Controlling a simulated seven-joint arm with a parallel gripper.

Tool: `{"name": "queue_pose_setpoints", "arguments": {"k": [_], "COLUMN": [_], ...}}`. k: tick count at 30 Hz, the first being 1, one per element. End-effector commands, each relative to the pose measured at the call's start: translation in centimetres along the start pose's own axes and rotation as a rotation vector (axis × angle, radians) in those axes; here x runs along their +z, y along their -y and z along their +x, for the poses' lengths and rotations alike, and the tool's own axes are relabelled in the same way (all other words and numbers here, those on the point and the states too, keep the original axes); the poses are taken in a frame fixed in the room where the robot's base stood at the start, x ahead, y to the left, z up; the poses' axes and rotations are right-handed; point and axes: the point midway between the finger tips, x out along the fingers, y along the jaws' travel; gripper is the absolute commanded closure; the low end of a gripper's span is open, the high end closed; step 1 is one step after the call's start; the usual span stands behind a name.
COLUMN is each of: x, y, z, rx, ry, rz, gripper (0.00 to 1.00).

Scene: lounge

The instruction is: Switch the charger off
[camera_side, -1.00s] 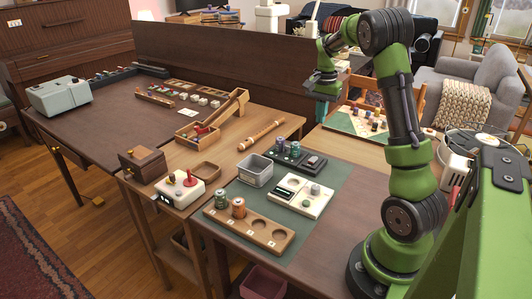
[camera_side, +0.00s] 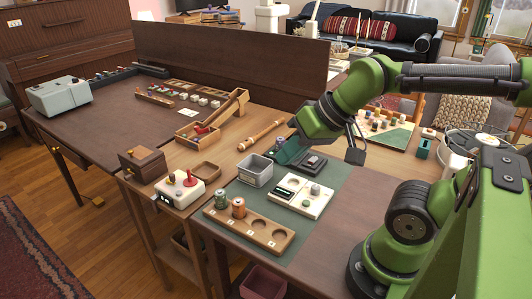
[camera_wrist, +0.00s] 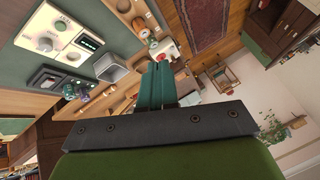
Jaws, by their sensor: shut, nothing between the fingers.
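The charger looks to be the dark block (camera_side: 314,164) behind the white device, with a switch at its right end. In the side view my gripper (camera_side: 282,157) hangs over its left part and hides most of the cells there. In the wrist view the charger (camera_wrist: 47,79) is at the left, with its cells (camera_wrist: 76,91) beside the switch part. The closed teal fingers (camera_wrist: 159,68) are well to the right of it in that picture and hold nothing. I cannot tell the switch's position or whether the fingers touch anything.
A white device (camera_side: 318,207) with a display and dials lies in front of the charger. A grey bin (camera_side: 255,171) stands left of it. A wooden battery tray (camera_side: 262,236) is at the front. A wooden rod (camera_side: 262,134) lies behind the bin.

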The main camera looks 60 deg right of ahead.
Motion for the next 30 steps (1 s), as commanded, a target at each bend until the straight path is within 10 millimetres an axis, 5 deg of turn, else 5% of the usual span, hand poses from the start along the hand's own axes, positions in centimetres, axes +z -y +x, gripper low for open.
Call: {"name": "queue_pose_setpoints", "arguments": {"k": [4, 8, 15, 22, 24, 30], "x": [-1.0, -4.2, -10.1, -13.7, -14.8, -14.8], "y": [-1.3, -4.7, -15.5, -25.3, -27.1, -27.4], "z": [1.8, 3.9, 7.3, 6.8, 5.8, 5.6], "rx": [0.03, 0.109, 0.389, 0.698, 0.76, 0.775], "ry": [0.073, 0.145, 0.196, 0.114, 0.063, 0.029], "rz": [0.065, 0.223, 0.617, 0.927, 1.004, 1.09], "gripper": [1.0, 1.0, 1.0, 1.0, 1.0, 1.0]}}
